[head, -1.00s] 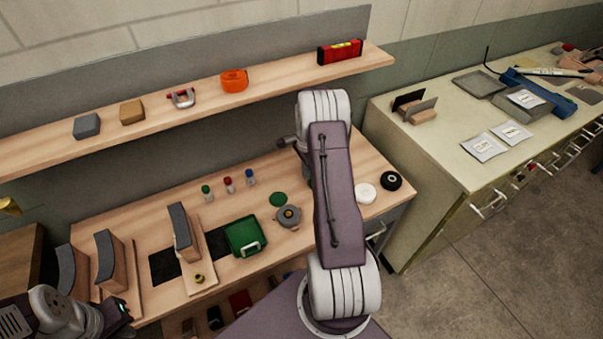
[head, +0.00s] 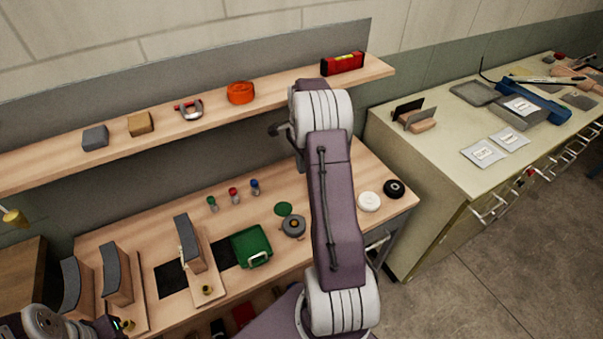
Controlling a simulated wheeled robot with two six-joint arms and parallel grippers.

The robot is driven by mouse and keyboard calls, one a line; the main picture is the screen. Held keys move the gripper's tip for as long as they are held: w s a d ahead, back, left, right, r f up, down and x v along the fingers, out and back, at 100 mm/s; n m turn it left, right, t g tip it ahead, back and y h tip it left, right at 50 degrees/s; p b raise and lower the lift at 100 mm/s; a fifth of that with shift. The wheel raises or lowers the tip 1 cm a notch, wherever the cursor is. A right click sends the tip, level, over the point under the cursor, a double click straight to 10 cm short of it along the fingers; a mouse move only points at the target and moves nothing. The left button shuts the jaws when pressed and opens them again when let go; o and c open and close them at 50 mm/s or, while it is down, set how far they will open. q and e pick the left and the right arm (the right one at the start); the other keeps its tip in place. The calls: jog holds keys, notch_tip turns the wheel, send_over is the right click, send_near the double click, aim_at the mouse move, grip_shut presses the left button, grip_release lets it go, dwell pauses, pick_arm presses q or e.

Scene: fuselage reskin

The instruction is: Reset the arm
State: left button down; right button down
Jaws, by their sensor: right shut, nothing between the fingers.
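My right arm stands upright in the middle of the head view, with its purple link and white ringed joints. Its small dark gripper (head: 281,129) is at the upper end, pointing left, just under the shelf edge and partly hidden by the arm. It is shut and empty, apart from the objects. Only a grey and dark part of my left arm shows at the bottom left corner; its fingers are out of view.
The wooden bench (head: 225,287) holds curved blocks, a green tray (head: 250,246), several small bottles and tape rolls (head: 369,202). The shelf (head: 215,124) above holds a red level (head: 342,63) and an orange tape (head: 240,92). A cabinet (head: 415,150) stands right, beside open floor.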

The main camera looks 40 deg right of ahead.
jog(key=s+a+r+n, duration=0.1)
jog(key=s+a+n, duration=0.1)
jog(key=a+n, duration=0.55)
jog(key=s+a+r+n, duration=0.15)
jog(key=a+n, duration=0.25)
jog(key=a, duration=0.6)
jog(key=s+a+f+n+t, duration=0.1)
jog(key=s+a+n, duration=0.7)
jog(key=s, duration=0.3)
jog(key=shift+a+f+n, duration=0.2)
jog(key=shift+f+n, duration=0.2)
jog(key=shift+n, duration=0.05)
